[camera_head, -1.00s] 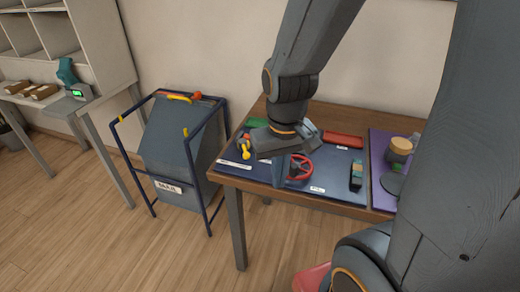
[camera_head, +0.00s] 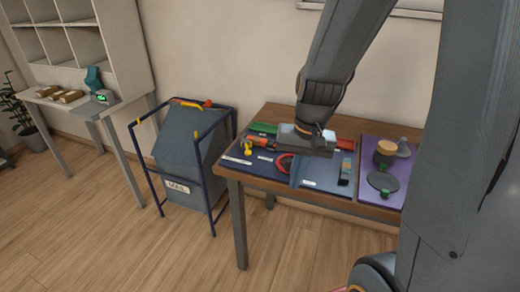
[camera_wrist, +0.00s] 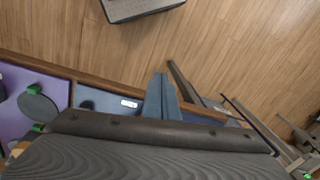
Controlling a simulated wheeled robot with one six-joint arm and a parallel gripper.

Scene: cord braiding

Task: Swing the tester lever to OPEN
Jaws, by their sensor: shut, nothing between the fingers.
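The tester lever cannot be told for sure. On the dark blue mat (camera_head: 309,183) on the wooden table are a yellow-knobbed part (camera_head: 247,148), a red wheel (camera_head: 284,163) and a small dark block with a tan and teal top (camera_head: 346,172). The labels are too small to read.
A purple mat (camera_head: 368,202) with a jar (camera_head: 386,152) and a dark disc (camera_head: 383,183) lies at the right. Green (camera_head: 263,127) and red (camera_head: 346,144) trays sit at the back. A framed mail bin (camera_head: 188,160) stands left of the table, with open floor in front.

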